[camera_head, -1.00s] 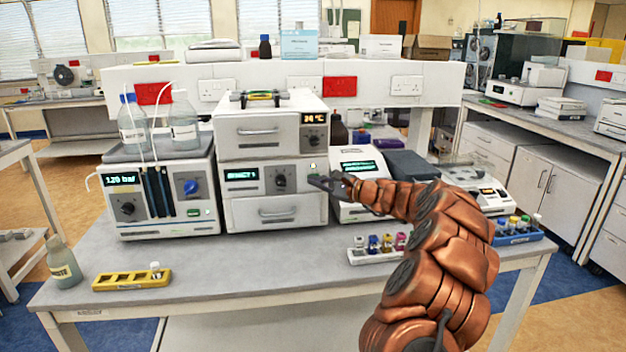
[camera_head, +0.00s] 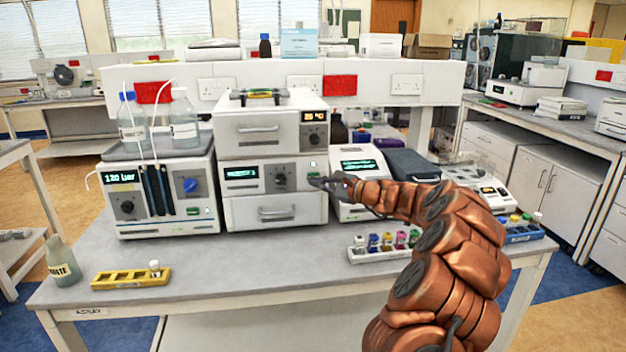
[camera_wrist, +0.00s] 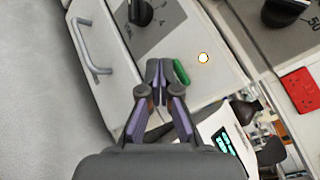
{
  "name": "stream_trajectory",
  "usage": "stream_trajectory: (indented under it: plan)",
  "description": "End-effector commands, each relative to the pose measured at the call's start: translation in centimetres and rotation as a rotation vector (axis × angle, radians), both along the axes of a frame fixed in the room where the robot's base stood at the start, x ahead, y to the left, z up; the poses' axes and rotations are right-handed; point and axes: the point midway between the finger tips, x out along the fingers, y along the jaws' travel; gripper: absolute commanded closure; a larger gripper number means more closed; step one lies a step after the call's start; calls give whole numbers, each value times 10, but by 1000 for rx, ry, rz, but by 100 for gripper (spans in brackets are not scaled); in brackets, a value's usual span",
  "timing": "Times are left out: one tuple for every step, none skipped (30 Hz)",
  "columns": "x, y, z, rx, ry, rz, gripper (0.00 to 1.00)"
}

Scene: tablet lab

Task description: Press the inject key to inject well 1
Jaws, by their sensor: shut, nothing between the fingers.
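The autosampler unit (camera_head: 240,192) is the middle module of the white stack, with a small display and a dark knob (camera_head: 280,177). A green key (camera_wrist: 181,72) shows on its front in the wrist view, beside a small round lit lamp (camera_wrist: 203,58). My gripper (camera_head: 316,183) is shut and empty at the right end of this front. In the wrist view the fingertips (camera_wrist: 156,68) are right beside the green key, and I cannot tell whether they touch it. The key's lettering is not readable.
A drawer handle (camera_wrist: 92,47) sticks out near the fingers. A pump unit (camera_head: 158,190) with bottles on top stands left of the stack. A white instrument (camera_head: 362,172) stands close on the right. A vial rack (camera_head: 375,256) and a yellow rack (camera_head: 130,281) sit towards the front.

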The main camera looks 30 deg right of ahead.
Motion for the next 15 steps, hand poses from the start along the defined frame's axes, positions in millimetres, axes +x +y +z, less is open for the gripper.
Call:
stream_trajectory:
  plan:
    - [0,0,0,0,0,0,100]
    - [0,0,0,0,0,0,100]
    - [0,0,0,-1,0,0,100]
    - [0,0,0,-1,0,0,100]
    - [0,0,0,-1,0,0,100]
    - [0,0,0,-1,0,0,100]
    - [-1,0,0,-1,0,0,100]
    - [-2,1,0,0,0,0,100]
    - [-4,2,0,0,-1,-1,100]
    - [-7,2,0,0,-1,-1,100]
    - [-9,3,0,0,-1,-1,100]
    - [-12,5,0,0,-1,-1,100]
    - [-14,5,0,0,-2,-1,100]
    - [-16,6,1,0,-2,-1,100]
    - [-19,8,0,-1,-2,-1,100]
